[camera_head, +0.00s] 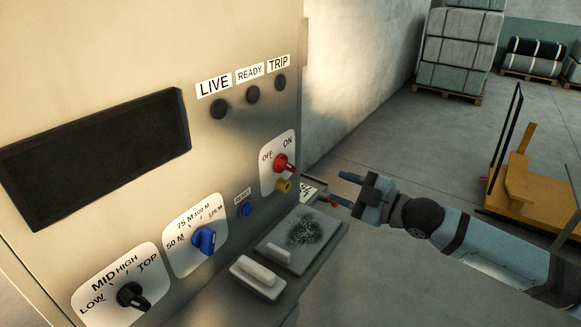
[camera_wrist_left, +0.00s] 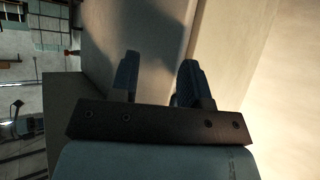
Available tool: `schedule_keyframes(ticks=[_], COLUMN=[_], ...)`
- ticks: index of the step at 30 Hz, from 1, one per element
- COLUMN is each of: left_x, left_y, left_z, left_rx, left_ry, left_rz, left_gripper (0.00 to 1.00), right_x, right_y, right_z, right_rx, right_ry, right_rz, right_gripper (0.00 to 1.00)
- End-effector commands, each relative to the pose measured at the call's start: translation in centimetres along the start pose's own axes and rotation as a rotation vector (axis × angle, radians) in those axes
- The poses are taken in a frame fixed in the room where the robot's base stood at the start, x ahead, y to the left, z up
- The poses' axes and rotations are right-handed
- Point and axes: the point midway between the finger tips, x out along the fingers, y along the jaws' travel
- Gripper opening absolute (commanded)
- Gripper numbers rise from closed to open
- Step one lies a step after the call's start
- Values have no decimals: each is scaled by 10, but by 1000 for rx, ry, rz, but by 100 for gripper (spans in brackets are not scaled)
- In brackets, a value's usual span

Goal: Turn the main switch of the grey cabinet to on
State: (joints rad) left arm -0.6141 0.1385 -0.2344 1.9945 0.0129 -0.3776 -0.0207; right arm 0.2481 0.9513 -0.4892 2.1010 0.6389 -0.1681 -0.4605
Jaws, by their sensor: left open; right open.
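The grey cabinet (camera_head: 225,150) fills the left of the head view. Its main switch (camera_head: 284,163) is a red knob on a white plate marked OFF and ON, with a yellow part (camera_head: 283,186) just below it. The knob looks turned away from straight up, but I cannot tell its exact setting. My right gripper (camera_head: 341,189) is open and empty, to the right of the switch and a little lower, apart from it. My left gripper (camera_wrist_left: 157,75) shows only in the left wrist view, open and empty, facing a pale surface.
Below the switch are a blue button (camera_head: 246,209), a blue knob (camera_head: 204,239) and a black knob (camera_head: 132,295). A dark display (camera_head: 95,155) and three dark lamps sit higher. A shelf with a grey plate (camera_head: 318,262) juts out below. A yellow cart (camera_head: 520,190) stands right.

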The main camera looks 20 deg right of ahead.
Motion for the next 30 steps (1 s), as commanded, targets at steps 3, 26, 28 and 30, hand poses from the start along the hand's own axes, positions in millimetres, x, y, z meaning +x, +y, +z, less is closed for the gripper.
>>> schedule_keyframes(ticks=[3,26,28,30], left_x=[-1,-14,-14,-14], left_y=[0,0,0,0], left_z=[-1,-20,-20,-20], left_rx=[0,1,1,1], left_ry=[-1,-1,0,-1], left_rz=[0,1,1,1], left_gripper=[43,43,43,43], right_x=[10,134,136,137], right_y=[5,3,3,3], right_z=[-2,-2,-2,-2], right_rx=[-4,-2,-3,-3], right_ry=[9,7,6,6], right_rz=[7,3,3,3], right_gripper=[43,43,43,43])
